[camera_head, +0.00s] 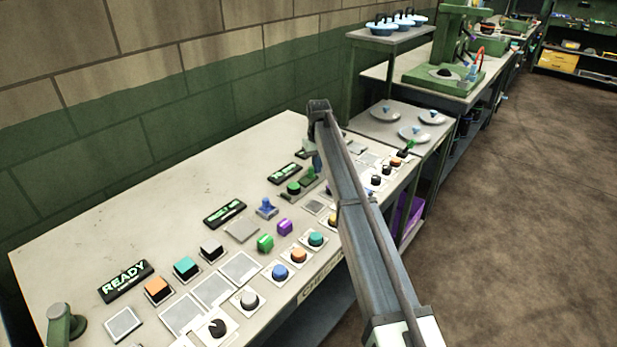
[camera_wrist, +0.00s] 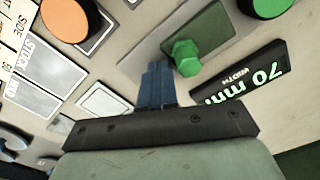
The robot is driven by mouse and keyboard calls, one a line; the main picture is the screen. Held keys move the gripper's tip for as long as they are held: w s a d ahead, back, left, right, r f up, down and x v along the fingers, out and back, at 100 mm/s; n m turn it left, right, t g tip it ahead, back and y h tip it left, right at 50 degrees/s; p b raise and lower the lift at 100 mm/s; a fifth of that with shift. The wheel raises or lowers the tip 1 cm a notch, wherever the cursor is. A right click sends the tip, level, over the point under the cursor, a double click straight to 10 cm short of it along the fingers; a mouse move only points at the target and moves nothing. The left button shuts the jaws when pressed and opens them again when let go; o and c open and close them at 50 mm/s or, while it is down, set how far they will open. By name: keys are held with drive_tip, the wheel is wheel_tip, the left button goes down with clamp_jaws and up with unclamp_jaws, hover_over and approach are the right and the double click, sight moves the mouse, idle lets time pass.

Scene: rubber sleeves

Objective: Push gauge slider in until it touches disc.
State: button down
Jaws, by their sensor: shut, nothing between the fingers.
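The gauge's green slider knob (camera_wrist: 186,58) stands on a dark green plate (camera_wrist: 205,32) in the wrist view. The green disc (camera_wrist: 263,5) is at the top right of that view, apart from the knob and partly cut off. In the head view the disc (camera_head: 293,188) sits to the left of the slider (camera_head: 309,176). My gripper (camera_wrist: 157,68) is shut and empty, its blue fingers pointing down beside the knob, on the side away from the disc. I cannot tell whether they touch the knob. In the head view the fingers (camera_head: 317,161) are partly hidden by my arm.
A black display (camera_wrist: 238,85) reading "70 mm width" lies beside the gauge. An orange button (camera_wrist: 70,17) and a blank square plate (camera_wrist: 104,100) are near my fingers. The table (camera_head: 120,215) holds many buttons, knobs and displays; its back left is clear.

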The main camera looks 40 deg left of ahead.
drive_tip(key=shift+s, duration=1.4)
idle(0.6)
drive_tip(key=shift+w, duration=0.25)
drive_tip(key=shift+w, duration=0.55)
drive_tip(key=shift+r, duration=0.1)
wheel_tip(320, 180, up, 7)
idle(1.2)
idle(0.3)
